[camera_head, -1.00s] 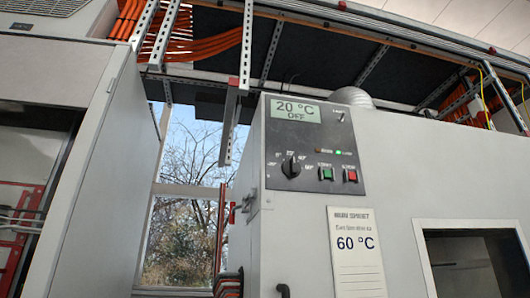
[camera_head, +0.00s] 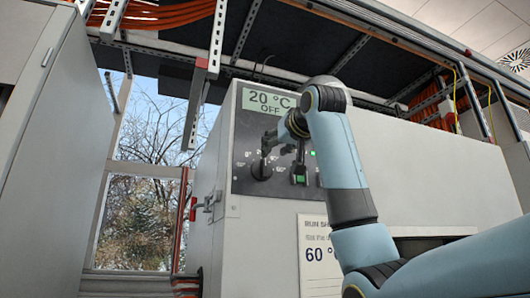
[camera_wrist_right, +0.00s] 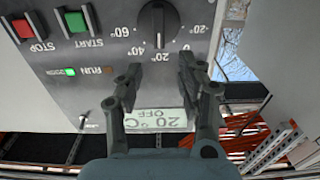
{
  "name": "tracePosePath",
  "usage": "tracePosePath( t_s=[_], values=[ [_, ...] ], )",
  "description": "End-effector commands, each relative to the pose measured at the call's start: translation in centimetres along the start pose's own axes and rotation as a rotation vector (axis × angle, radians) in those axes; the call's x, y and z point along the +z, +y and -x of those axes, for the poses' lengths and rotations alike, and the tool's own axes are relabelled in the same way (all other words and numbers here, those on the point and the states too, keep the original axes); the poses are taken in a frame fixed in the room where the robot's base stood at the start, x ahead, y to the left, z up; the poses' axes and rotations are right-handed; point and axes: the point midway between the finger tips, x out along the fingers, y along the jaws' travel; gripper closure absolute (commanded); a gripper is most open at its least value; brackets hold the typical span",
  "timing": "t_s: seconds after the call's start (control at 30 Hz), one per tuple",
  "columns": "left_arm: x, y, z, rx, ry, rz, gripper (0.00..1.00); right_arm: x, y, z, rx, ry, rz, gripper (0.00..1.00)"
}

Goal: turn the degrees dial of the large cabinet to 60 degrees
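The degrees dial (camera_head: 262,168) is a round black knob on the dark panel of the large cabinet (camera_head: 225,230). It also shows in the upside-down right wrist view (camera_wrist_right: 159,20), its pale pointer mark towards the 20° label. The display (camera_head: 268,102) reads 20 °C OFF. My right gripper (camera_head: 283,158) is in front of the panel beside the dial; in the right wrist view (camera_wrist_right: 160,68) its two fingers are apart, empty, with the dial beyond their tips, not between them. My left gripper is not in view.
Green START (camera_wrist_right: 75,22) and red STOP (camera_wrist_right: 22,28) buttons sit close to the dial, with a lit green lamp (camera_wrist_right: 70,72). A card (camera_head: 313,255) reading 60 °C hangs below the panel. A red-handled latch (camera_head: 195,207) sticks out at the cabinet's left edge.

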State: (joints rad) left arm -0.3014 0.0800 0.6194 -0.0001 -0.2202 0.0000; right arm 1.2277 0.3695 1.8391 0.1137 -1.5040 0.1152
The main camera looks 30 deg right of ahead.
Motion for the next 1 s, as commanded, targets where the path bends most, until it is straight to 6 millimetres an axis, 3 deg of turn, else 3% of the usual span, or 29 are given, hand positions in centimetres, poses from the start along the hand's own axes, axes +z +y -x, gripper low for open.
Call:
tracePosePath(
  t_s=[0.1, 0.33, 0.73, 1.0],
  values=[
    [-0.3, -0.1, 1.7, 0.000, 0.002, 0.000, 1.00, -0.4, 0.0, -2.6, 0.000, -0.004, 0.000, 0.62],
    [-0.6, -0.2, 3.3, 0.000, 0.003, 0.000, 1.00, -0.3, 0.0, -6.2, 0.001, -0.002, -0.001, 0.62],
    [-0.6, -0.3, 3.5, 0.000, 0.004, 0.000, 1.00, 0.0, 0.0, -7.3, 0.001, 0.000, 0.000, 0.62],
    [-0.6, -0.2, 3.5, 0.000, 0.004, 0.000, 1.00, 0.0, 0.0, -7.3, 0.000, 0.000, 0.000, 0.94]
  ],
)
